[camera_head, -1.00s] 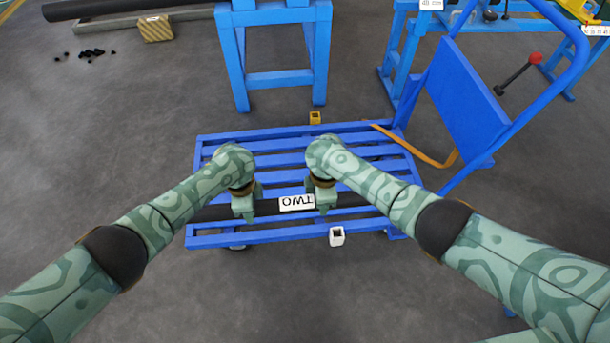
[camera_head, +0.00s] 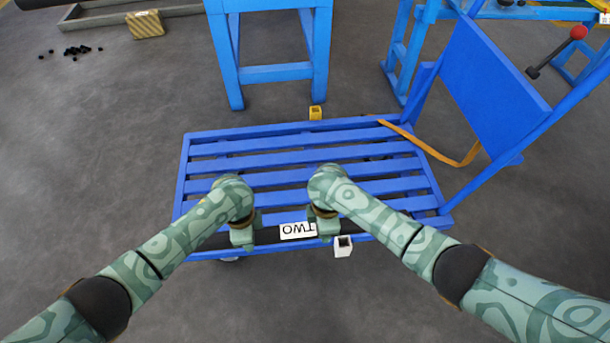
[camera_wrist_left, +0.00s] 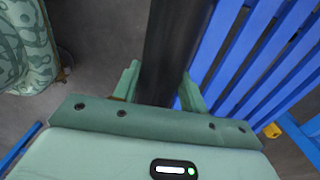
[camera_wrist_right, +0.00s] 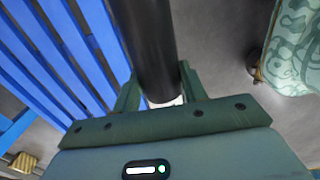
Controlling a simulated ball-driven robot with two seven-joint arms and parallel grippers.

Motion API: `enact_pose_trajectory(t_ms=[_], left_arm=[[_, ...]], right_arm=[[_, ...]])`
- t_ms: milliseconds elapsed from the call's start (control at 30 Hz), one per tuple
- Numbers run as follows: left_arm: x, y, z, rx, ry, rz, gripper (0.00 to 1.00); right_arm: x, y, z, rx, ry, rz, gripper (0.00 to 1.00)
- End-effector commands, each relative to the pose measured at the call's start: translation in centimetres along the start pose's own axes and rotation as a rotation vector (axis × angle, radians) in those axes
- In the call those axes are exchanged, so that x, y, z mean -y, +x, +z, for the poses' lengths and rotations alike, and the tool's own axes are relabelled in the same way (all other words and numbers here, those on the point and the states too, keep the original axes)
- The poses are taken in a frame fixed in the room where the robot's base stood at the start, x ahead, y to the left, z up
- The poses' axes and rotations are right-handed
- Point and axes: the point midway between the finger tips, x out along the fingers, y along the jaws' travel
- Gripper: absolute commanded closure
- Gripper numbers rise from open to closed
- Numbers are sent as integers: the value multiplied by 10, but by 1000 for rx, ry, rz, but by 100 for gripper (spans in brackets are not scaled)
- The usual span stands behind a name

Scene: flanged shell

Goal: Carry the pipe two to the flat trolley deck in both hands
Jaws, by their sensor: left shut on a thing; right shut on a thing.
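The pipe two (camera_head: 268,236) is a dark pipe with a white label reading TWO, seen upside down in the head view. My left gripper (camera_head: 242,238) is shut on it left of the label. My right gripper (camera_head: 326,230) is shut on it right of the label. The pipe also runs between the fingers in the left wrist view (camera_wrist_left: 172,55) and the right wrist view (camera_wrist_right: 146,45). The blue slatted trolley deck (camera_head: 285,160) lies under and beyond the pipe, which is over its near edge. Whether the pipe touches the slats cannot be told.
An orange strap (camera_head: 440,155) hangs at the right, near the blue upright panel (camera_head: 490,75). A blue stand (camera_head: 270,75) is behind. Most slats are bare.

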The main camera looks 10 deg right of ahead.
Motion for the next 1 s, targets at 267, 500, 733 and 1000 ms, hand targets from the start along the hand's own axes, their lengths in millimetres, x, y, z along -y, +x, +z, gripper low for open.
enact_pose_trajectory(t_ms=[267, 500, 733, 1000], left_arm=[[2, 45, -1, -3, 0, 6, 100], [4, 76, -1, -3, 0, 5, 100], [6, 104, -1, -3, 0, 5, 100], [8, 121, -1, -3, -1, 0, 100]], right_arm=[[-1, 45, -1, -3, -2, -7, 100], [-3, 77, -1, -4, 0, -6, 100], [-5, 105, -1, -3, -1, -6, 100], [-7, 122, -1, -2, -1, -1, 100]])
